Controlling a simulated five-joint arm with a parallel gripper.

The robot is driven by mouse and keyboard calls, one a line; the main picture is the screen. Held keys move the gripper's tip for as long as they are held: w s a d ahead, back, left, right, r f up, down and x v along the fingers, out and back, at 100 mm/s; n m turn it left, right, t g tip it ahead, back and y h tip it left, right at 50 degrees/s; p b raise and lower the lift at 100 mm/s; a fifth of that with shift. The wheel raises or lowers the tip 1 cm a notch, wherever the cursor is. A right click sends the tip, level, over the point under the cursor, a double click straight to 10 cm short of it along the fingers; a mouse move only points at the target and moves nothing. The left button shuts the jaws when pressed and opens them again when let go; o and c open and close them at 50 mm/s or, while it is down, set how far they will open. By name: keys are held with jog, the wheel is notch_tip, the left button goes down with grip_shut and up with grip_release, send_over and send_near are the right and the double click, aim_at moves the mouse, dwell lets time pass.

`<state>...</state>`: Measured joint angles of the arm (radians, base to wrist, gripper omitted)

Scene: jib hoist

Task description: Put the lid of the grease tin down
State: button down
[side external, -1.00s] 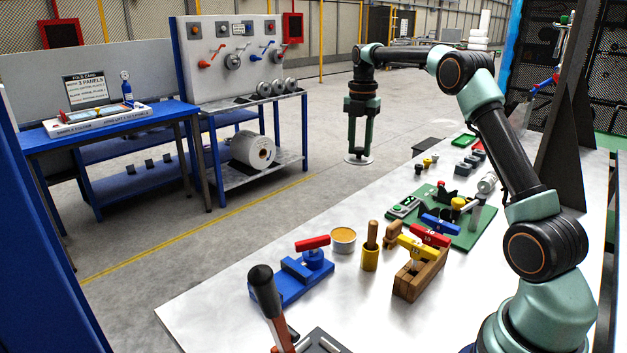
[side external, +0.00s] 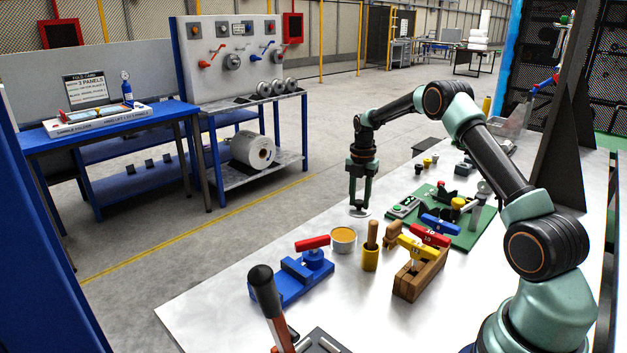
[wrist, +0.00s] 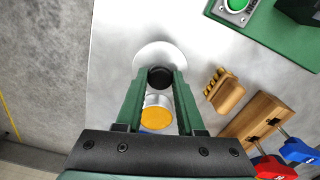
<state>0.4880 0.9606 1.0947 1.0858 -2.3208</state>
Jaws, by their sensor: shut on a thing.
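My gripper (side external: 359,205) points straight down and is shut on the dark knob (wrist: 160,77) of the lid. The lid (side external: 360,213) is a pale, level disc beneath the fingertips, at the far left part of the metal bench; it also shows in the wrist view (wrist: 153,52). It is at or just above the bench top; I cannot tell if it touches. The grease tin (side external: 343,241) stands open, showing yellow-orange grease, nearer the side camera than the lid. In the wrist view the tin (wrist: 156,117) shows between my fingers.
A wooden brush (wrist: 226,93) lies right of the lid in the wrist view. A yellow pot with a wooden handle (side external: 370,258), a wooden block (side external: 420,278) and a blue fixture (side external: 293,278) stand near the tin. A green board (side external: 465,235) lies to the right. Bare bench surrounds the lid.

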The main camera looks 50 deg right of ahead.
aim_at(359, 212)
jog(key=shift+f, duration=2.2)
jog(key=shift+f, duration=0.1)
jog(key=c, duration=0.5)
grip_release()
